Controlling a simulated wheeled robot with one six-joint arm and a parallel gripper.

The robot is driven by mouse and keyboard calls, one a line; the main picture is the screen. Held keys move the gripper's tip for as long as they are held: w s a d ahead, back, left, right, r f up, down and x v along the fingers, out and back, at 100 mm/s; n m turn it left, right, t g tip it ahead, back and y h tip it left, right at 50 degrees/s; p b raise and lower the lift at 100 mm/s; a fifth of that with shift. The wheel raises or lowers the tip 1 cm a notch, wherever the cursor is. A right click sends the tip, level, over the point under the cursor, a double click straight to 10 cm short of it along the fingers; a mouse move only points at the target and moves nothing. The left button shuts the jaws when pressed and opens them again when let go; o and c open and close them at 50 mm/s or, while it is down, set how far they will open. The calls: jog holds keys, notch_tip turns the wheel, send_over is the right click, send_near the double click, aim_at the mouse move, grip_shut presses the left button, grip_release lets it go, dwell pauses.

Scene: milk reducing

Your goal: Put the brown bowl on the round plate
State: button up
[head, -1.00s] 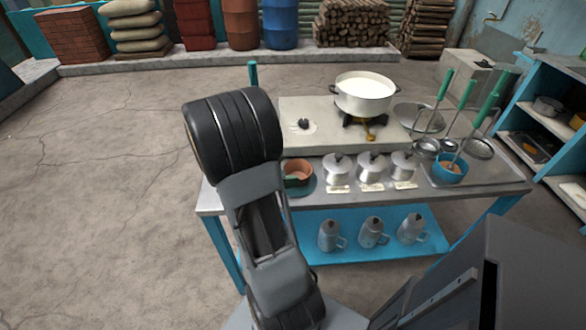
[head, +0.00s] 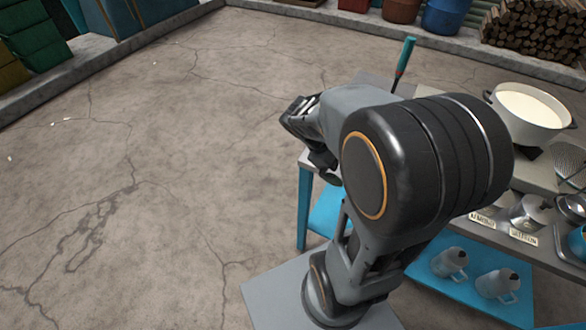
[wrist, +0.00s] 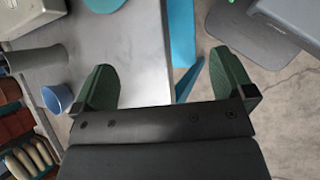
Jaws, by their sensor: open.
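My gripper (wrist: 160,62) is open in the wrist view, its two green fingers spread wide with nothing between them. It is above the left edge of the grey metal table (wrist: 135,50). A dark teal rounded edge, perhaps the round plate (wrist: 103,3), shows at the top of the wrist view, ahead of the left finger. The brown bowl is not visible in either current view. In the head view my arm covers the table's left part, where the bowl and plate stood in the earlier frame.
A white pot (head: 530,112) of milk stands on the table at right. Lidded metal containers (head: 528,212) stand along the front, with grey jugs (head: 450,262) on the blue lower shelf. A green-handled tool (head: 404,62) rises at the table's far left. The floor at left is clear.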

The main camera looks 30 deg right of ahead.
jog(key=w+a+r+m+t+y, duration=0.1)
jog(key=a+r+m+t+y, duration=0.2)
jog(key=a, duration=1.1)
jog(key=m+t+y, duration=0.3)
jog(key=shift+a+m+t+y, duration=0.3)
jog(key=shift+a+y, duration=0.05)
jog(key=shift+y, duration=0.05)
jog(key=shift+r, duration=0.2)
